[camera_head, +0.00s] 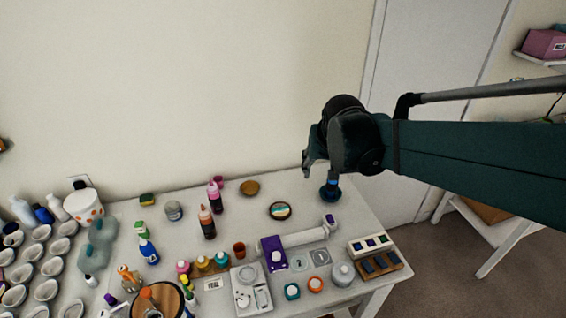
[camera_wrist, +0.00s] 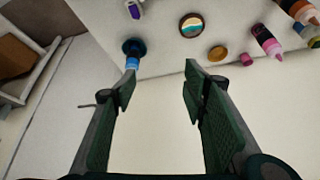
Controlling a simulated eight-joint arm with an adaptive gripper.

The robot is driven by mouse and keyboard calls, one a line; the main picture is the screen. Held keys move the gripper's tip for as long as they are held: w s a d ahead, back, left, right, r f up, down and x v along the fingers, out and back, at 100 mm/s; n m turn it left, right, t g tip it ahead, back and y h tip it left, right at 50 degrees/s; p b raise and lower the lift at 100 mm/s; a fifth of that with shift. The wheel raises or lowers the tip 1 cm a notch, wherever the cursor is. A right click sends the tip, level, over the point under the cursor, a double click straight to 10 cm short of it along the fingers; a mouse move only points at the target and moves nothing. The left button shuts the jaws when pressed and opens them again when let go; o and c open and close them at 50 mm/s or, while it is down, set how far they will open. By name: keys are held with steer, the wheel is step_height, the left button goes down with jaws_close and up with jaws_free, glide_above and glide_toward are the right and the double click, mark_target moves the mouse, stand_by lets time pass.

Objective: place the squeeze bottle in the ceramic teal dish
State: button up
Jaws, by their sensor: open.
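A dark teal-blue round dish (camera_head: 329,194) stands near the table's back right edge; it also shows beyond the left fingertip in the wrist view (camera_wrist: 133,46). A small blue upright thing (camera_head: 333,179) rises from it, light blue in the wrist view (camera_wrist: 131,63). It looks like the squeeze bottle standing in the dish, but it is too small to be sure. My gripper (camera_head: 308,169) is above and slightly left of the dish in the head view. In the wrist view its two green fingers (camera_wrist: 160,80) are apart, with nothing between them.
A round patterned piece (camera_head: 280,211) and a brown disc (camera_head: 249,188) lie left of the dish. Pink (camera_head: 215,197) and orange-brown (camera_head: 207,222) bottles stand further left. A white roll (camera_head: 305,237) lies in front. The table around the dish is fairly clear.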

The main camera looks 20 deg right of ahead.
steer(key=s+a+n, duration=0.1)
steer(key=s+a, duration=0.3)
steer(key=s, duration=0.5)
steer(key=s+a+r+n+t+y, duration=0.1)
steer(key=s+a+n, duration=0.1)
steer(key=s+a, duration=0.3)
steer(key=s, duration=0.3)
steer(key=shift+s+n+t, duration=0.3)
steer(key=shift+s, duration=0.1)
